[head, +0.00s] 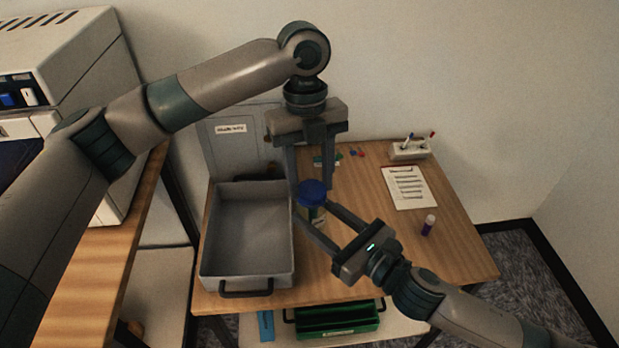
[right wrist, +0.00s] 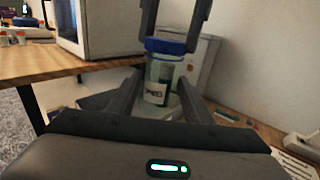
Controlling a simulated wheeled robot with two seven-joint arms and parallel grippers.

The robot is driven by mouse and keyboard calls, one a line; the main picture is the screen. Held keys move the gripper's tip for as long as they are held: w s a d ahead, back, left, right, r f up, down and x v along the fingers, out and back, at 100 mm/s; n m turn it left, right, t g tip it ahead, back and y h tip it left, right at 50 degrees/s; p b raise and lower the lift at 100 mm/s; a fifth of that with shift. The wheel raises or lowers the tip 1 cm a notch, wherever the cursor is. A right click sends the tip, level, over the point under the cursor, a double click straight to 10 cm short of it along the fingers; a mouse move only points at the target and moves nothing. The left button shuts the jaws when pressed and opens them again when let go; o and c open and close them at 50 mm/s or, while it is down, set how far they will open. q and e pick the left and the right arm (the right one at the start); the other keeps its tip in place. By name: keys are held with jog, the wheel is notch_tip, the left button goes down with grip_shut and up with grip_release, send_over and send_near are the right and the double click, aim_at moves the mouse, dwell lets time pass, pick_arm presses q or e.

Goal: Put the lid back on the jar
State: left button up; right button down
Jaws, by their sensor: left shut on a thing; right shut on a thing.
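The blue lid (head: 312,188) is at the top of the clear jar (head: 316,213), by the tray's right side. My left gripper (head: 311,192) comes down from above and is shut on the lid, one finger on each side. My right gripper (head: 313,211) reaches in from the lower right and is shut on the jar body. In the right wrist view the jar (right wrist: 159,82) stands upright with a white label, between the right fingers. The lid (right wrist: 166,46) sits level at its mouth there; I cannot tell whether it is fully seated.
A grey tray (head: 219,281) stands left of the jar on the wooden table (head: 455,258). A clipboard (head: 409,188), a pen holder (head: 409,150) and a small purple-and-white tube (head: 428,226) are to the right. A green crate (head: 337,321) is below the front edge.

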pick_arm(q)
jog(key=m, duration=0.4)
jog(key=shift+w+d+m+y, duration=0.1)
jog(key=shift+m+y, duration=0.2)
jog(key=shift+m, duration=0.1)
jog(key=m, duration=0.2)
jog(key=shift+d+m+y, duration=0.1)
jog(key=shift+m+y, duration=0.2)
jog(key=shift+m, duration=0.1)
jog(key=m, duration=0.4)
jog(key=shift+m+t+y, duration=0.3)
jog(key=shift+m, duration=0.1)
jog(key=m, duration=0.4)
jog(key=shift+s+d+m+t, duration=0.1)
jog(key=shift+s+m+t, duration=0.1)
jog(key=shift+m+t, duration=0.1)
jog(key=o, duration=1)
jog(key=shift+r, duration=2.2)
